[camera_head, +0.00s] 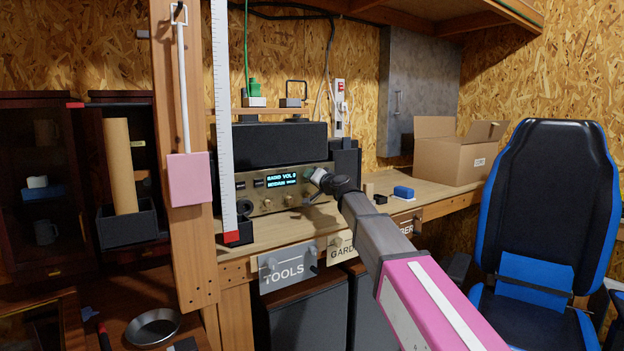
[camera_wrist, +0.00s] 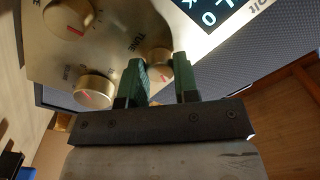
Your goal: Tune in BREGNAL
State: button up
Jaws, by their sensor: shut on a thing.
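The radio is a brass-fronted unit (camera_head: 262,203) on the bench, with a lit display (camera_head: 281,181). Its top line reads RADIO VOL 0; the lower line seems to begin MODAIR. My gripper (camera_head: 316,184) is at the right part of its front panel. In the wrist view, my gripper (camera_wrist: 161,82) has its two green fingers on either side of a brass knob (camera_wrist: 159,62) with a red mark, shut on it. The word TUNE is printed beside this knob. Two other brass knobs, a large one (camera_wrist: 68,17) and a smaller one (camera_wrist: 95,91), show to the left.
A dark box (camera_head: 272,144) stands on the radio. A blue block (camera_head: 403,192) and a cardboard box (camera_head: 455,155) are on the bench to the right. A blue-black chair (camera_head: 550,200) stands right of my arm. A wooden post (camera_head: 180,240) rises at left.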

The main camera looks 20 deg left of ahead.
dwell(0.3)
jog(key=o, duration=0.9)
jog(key=v, duration=1.1)
